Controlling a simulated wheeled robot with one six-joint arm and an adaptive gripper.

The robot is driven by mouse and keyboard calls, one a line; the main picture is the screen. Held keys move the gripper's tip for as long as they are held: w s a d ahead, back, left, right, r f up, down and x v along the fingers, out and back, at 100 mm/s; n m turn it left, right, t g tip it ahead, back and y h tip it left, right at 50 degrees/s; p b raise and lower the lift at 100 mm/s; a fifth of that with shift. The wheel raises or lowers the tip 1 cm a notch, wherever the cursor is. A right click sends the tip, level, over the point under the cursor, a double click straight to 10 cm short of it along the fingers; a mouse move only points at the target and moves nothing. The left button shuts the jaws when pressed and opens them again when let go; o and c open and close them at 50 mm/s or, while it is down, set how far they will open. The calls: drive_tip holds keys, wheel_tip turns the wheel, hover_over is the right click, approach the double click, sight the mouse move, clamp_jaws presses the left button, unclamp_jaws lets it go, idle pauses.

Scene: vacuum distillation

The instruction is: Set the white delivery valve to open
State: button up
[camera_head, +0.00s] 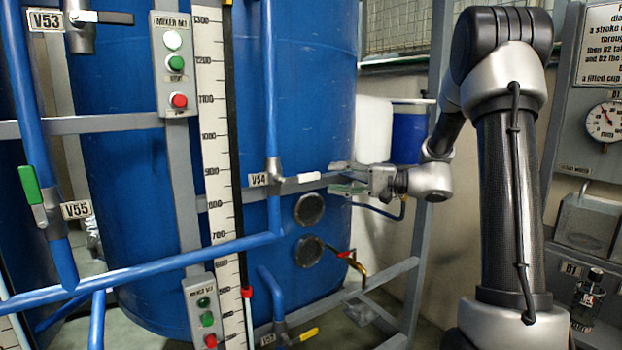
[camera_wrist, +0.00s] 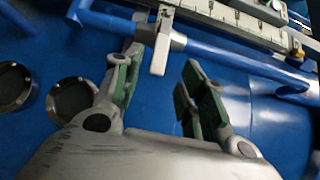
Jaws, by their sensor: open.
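The valve tagged V54 (camera_head: 275,172) sits on a thin vertical blue pipe in front of a large blue tank. Its white handle (camera_head: 309,177) points right, roughly level and crosswise to the pipe. The handle also shows in the wrist view (camera_wrist: 160,52), ahead of the fingertips and between their lines. My gripper (camera_head: 340,178) is open and empty just right of the handle's free end, with a small gap visible. In the wrist view my gripper (camera_wrist: 160,66) shows green-padded fingers spread on either side of the handle's end. I cannot tell the exact depth gap.
V55 with a green handle (camera_head: 31,185) is at left, V53 (camera_head: 80,18) at upper left. A red-handled valve (camera_head: 346,254) and a yellow-handled valve (camera_head: 304,335) are below. A grey rail (camera_head: 235,196) runs behind the handle. A gauge panel (camera_head: 600,130) stands at right.

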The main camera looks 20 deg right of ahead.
sight(313, 177)
drive_tip(key=x, duration=0.7)
drive_tip(key=shift+a, duration=0.45)
clamp_jaws()
